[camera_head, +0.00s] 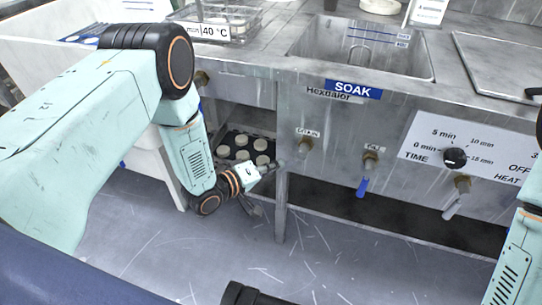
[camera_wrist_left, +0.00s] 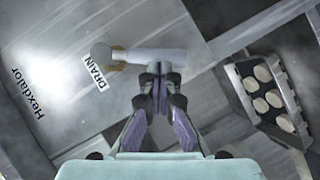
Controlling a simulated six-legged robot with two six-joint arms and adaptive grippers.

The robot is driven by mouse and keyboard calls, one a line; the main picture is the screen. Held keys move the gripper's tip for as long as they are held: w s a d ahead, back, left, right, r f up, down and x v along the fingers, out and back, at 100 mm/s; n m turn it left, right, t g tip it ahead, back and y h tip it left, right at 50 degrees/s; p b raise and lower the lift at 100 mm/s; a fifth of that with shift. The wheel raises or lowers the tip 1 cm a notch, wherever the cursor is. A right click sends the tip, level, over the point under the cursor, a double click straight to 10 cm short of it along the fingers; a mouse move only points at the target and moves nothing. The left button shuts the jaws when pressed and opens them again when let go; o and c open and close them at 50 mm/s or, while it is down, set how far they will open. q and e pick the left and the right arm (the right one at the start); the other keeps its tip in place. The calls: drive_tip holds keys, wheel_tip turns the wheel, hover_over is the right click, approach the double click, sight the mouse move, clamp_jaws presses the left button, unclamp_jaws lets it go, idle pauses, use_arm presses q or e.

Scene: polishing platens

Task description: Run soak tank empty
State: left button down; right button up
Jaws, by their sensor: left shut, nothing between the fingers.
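The soak tank (camera_head: 430,72) is a steel basin set in the counter, with level lines on its back wall. I cannot tell how much liquid it holds. Its front carries the SOAK label (camera_head: 353,90). Below is the brass drain valve (camera_head: 305,146); in the left wrist view its pale handle (camera_wrist_left: 160,56) points right from the DRAIN label (camera_wrist_left: 95,73). My left gripper (camera_head: 270,168) is shut and empty at the handle; its fingertips (camera_wrist_left: 157,70) look close against the handle's underside, though contact is unclear. My right gripper is out of view.
A valve with a blue handle (camera_head: 363,187) and another with a grey handle (camera_head: 452,208) hang to the right, beside the timer knob (camera_head: 455,157). A dark tray of pale discs (camera_wrist_left: 236,85) sits on the lower shelf. A steel post (camera_head: 281,208) stands close to my left gripper.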

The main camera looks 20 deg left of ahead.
use_arm(q)
drive_tip(key=shift+d+f+n+h+b, duration=0.55)
drive_tip(key=shift+d+f+b, duration=0.2)
drive_tip(key=shift+d+f, duration=0.6)
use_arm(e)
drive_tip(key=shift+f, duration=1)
use_arm(q)
drive_tip(key=shift+d, duration=0.2)
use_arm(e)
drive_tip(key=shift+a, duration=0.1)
